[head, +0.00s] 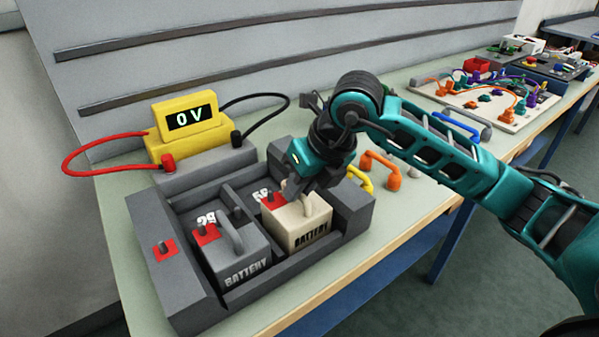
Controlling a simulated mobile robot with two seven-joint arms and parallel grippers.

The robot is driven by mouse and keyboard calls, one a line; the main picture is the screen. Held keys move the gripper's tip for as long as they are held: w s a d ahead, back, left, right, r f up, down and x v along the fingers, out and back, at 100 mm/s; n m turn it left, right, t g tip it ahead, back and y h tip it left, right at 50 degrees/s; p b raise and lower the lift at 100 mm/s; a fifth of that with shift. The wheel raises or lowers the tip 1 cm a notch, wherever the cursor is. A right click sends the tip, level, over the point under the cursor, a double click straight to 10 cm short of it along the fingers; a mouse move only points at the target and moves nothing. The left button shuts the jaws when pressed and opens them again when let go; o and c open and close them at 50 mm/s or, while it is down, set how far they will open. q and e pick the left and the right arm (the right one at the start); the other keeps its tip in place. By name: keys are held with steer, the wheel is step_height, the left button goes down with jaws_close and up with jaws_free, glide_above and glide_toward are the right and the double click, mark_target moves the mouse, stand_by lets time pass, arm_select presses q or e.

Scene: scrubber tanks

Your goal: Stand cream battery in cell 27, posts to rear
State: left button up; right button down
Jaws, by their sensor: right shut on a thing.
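The cream battery (308,236) is upright in the right cell of the grey tray (184,292), with its BATTERY lettering to the front. Its red patch with a dark post (272,201) is at the rear left of its top; any other post is hidden by my gripper. My right gripper (318,190) is shut on the cream battery at its top handle. I cannot tell whether its base rests on the cell floor. A grey battery (238,258) stands in the left cell, its red-marked post to the rear. The cell numbers behind both are partly covered. My left gripper is out of view.
A yellow meter (188,120) reading 0 V stands behind the tray, with a red lead (95,150) and a black lead (262,97). Yellow and orange handles (380,165) lie right of the tray. A wired board (480,100) is farther right.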

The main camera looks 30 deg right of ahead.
steer(key=shift+r, duration=0.2)
steer(key=shift+f, duration=0.15)
steer(key=c, duration=1.5)
jaws_free()
steer(key=shift+f, duration=0.15)
steer(key=o, duration=0.4)
steer(key=shift+r, duration=0.2)
steer(key=shift+s+r, duration=0.1)
steer(key=shift+r, duration=0.25)
steer(key=v, duration=1.1)
steer(key=shift+s+r+p, duration=0.15)
steer(key=shift+p, duration=0.25)
